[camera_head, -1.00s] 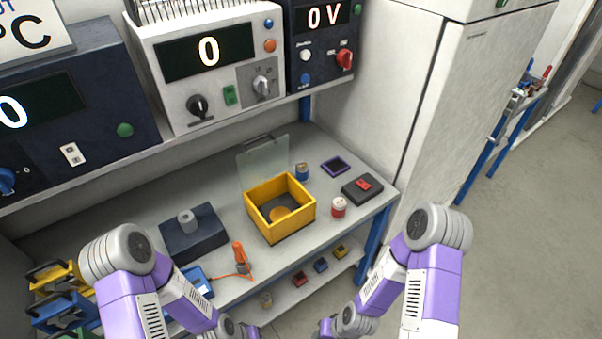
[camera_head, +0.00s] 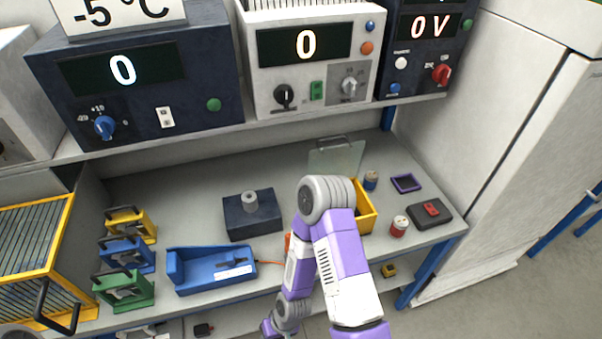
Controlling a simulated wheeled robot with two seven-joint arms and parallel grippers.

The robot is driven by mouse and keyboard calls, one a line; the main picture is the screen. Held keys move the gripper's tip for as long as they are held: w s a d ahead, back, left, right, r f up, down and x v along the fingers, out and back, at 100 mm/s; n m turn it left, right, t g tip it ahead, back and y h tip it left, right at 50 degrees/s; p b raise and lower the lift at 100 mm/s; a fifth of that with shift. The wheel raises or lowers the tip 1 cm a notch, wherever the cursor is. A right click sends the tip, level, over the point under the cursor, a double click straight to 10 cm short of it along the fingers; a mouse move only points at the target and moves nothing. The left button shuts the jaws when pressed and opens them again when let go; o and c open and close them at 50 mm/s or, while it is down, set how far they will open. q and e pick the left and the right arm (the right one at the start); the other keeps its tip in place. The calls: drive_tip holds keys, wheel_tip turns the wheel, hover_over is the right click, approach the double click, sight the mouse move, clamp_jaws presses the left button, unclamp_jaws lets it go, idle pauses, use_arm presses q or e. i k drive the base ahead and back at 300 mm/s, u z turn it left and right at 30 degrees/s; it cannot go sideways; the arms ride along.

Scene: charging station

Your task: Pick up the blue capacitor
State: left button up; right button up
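The blue capacitor (camera_head: 371,181) is a small upright cylinder with a blue body and a pale top. It stands on the workbench (camera_head: 300,157), behind and to the right of the yellow box (camera_head: 366,214). A similar red cylinder (camera_head: 399,227) stands nearer the front edge. One of my purple arms, which looks like the right one, crosses in front of the yellow box and hides much of it. Neither gripper shows in the head view, so I cannot see their state. Nothing covers the blue capacitor.
A purple-framed square (camera_head: 406,183) and a dark block with a red part (camera_head: 430,213) lie right of the capacitor. A dark block with a grey cylinder (camera_head: 252,216) and a blue device (camera_head: 211,270) are left. Instruments stand on the overhead shelf (camera_head: 270,124); a white cabinet (camera_head: 492,110) bounds the right.

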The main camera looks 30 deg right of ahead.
sight(371, 177)
drive_tip(key=u, duration=1.45)
drive_tip(key=k, duration=1.35)
drive_tip(key=z, duration=1.55)
